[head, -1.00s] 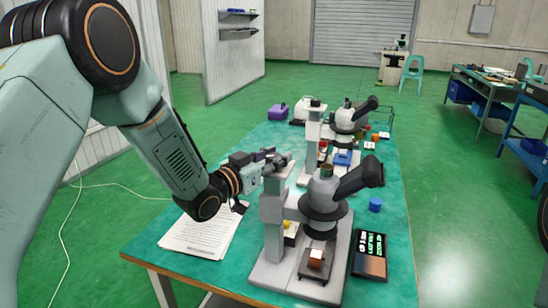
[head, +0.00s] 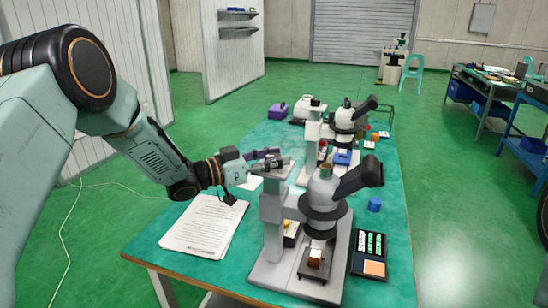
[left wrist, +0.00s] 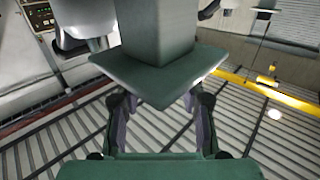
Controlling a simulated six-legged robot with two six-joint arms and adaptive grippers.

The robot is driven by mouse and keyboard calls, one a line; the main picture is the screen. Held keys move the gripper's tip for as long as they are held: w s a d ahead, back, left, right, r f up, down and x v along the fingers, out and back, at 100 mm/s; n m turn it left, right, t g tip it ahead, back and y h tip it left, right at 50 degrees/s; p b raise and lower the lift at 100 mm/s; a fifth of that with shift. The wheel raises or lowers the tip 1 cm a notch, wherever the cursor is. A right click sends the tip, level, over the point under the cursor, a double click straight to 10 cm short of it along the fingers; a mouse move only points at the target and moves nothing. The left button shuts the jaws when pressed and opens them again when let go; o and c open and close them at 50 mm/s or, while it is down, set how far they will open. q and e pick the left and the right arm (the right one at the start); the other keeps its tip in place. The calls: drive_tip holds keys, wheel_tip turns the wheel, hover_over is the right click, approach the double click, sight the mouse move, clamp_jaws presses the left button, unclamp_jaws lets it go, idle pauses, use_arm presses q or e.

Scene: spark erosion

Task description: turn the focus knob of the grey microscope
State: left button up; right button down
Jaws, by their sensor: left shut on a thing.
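The grey microscope (head: 322,193) stands upright near the front of the teal table. Its column (head: 272,215) is on the left, and its dark eyepiece tube (head: 358,178) points up and right. My left gripper (head: 272,163) reaches in from the left at the column's top. It is shut on a part of the microscope there. In the left wrist view a grey-green slab and square post (left wrist: 160,75) lie in front of the fingers (left wrist: 160,115) and hide the tips. I cannot make out the focus knob or whether it is the held part. My right gripper is not in view.
A second, whiter microscope (head: 348,120) stands just behind. Papers (head: 203,227) lie left of the grey microscope. The table's right edge is mostly clear.

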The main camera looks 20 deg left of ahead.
use_arm(q)
drive_tip(key=shift+f, duration=0.1)
drive_tip(key=o, duration=1.2)
drive_tip(key=v, duration=1.2)
